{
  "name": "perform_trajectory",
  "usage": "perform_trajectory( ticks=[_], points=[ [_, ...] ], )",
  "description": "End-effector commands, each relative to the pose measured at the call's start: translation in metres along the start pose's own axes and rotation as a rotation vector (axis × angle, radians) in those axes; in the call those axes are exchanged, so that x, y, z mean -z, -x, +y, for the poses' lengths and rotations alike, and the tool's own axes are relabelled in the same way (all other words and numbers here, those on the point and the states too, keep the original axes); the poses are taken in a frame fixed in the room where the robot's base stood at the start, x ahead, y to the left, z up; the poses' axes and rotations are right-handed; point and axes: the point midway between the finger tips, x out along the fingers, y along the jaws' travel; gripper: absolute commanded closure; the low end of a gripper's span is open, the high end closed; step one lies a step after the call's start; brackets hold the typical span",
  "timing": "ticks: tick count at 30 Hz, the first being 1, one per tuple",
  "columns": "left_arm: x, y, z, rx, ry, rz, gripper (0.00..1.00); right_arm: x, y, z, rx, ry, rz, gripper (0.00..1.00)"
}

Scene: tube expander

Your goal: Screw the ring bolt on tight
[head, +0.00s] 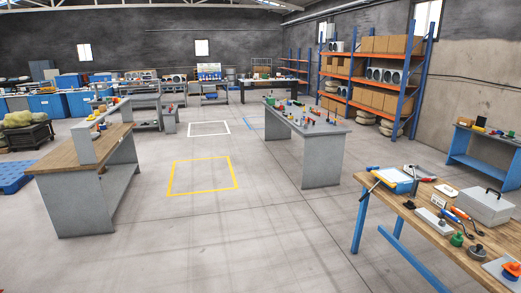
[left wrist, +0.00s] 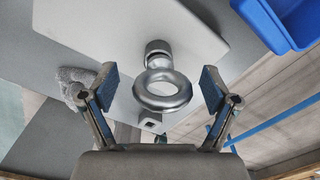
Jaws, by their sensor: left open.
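The ring bolt (left wrist: 163,90) is a shiny metal eye with a round collar (left wrist: 157,50) behind it, in the middle of the left wrist view. The collar sits against a pale grey plate (left wrist: 100,22). My left gripper (left wrist: 158,86) is open, with one blue-padded finger on each side of the ring. A gap shows between each finger and the ring, so it holds nothing. The thread is hidden, and I cannot tell how far the bolt is screwed in. The head view does not show the ring bolt clearly, and neither gripper is seen there.
In the left wrist view, a blue bin (left wrist: 280,22) is at the upper right and a grey cloth-like item (left wrist: 78,82) at the left. In the head view, a wooden-topped bench (head: 408,212) with tools and a grey box (head: 484,206) stands at the right. The middle floor is open.

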Motion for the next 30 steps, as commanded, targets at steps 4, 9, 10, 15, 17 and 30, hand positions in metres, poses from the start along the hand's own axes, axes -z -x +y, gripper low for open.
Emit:
perform_trajectory(
  ticks=[4, 9, 10, 15, 17, 30],
  points=[
    [0.0, 0.017, 0.0, 0.0, 0.001, -0.001, 0.12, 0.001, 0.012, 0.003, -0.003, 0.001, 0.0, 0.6],
    [0.0, 0.036, 0.0, 0.001, 0.002, -0.002, 0.12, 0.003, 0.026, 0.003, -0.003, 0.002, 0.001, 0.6],
    [0.0, 0.04, 0.0, 0.001, 0.002, -0.002, 0.12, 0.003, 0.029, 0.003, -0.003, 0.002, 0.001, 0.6],
    [0.001, 0.057, -0.001, -0.001, 0.002, -0.002, 0.12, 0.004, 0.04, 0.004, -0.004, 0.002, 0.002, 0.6],
    [0.001, 0.059, -0.001, -0.002, 0.002, -0.002, 0.12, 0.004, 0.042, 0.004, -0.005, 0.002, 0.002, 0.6],
    [0.0, 0.058, 0.001, -0.001, 0.002, -0.001, 0.12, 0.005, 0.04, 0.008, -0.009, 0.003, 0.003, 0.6]
  ],
)
